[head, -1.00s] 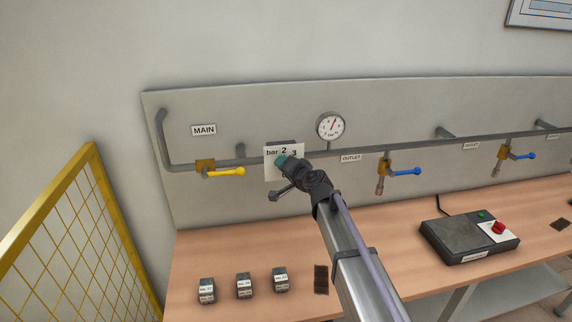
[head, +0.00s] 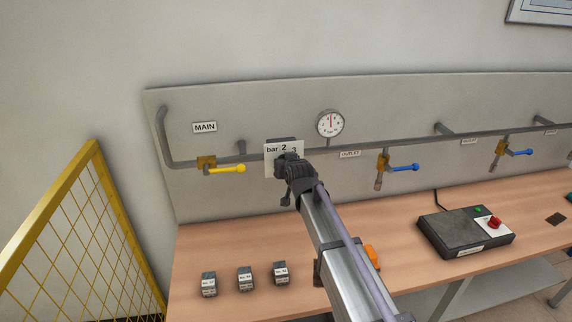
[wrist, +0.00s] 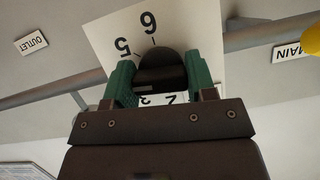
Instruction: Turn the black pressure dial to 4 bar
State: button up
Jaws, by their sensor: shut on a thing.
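The black pressure dial (wrist: 160,72) is between the two green fingers of my gripper (wrist: 160,85) in the wrist view, and the fingers are shut on it. Behind it is the white scale plate (wrist: 115,28), seen rotated, with 5 and 6 clear and 2 and 3 partly covered. In the head view the plate (head: 270,168) shows "bar", 2 and part of 3; my wrist hides the dial there. I cannot tell which number the dial points to. The round pressure gauge (head: 330,124) has a red needle pointing about straight up.
A yellow-handled valve (head: 226,169) sits left of the plate under the MAIN label (head: 205,127). A blue-handled valve (head: 403,168) is to the right. On the bench are several small dark blocks (head: 245,279) and a control box (head: 465,233). A yellow mesh fence (head: 65,235) stands at left.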

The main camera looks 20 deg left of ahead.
jog(key=shift+n, duration=0.4)
jog(key=shift+h, duration=0.3)
jog(key=o, duration=0.9)
jog(key=shift+o, duration=0.2)
jog(key=p+v, duration=0.4)
jog(key=v, duration=0.6)
jog(key=shift+s+d, duration=0.2)
jog(key=shift+s, duration=0.25)
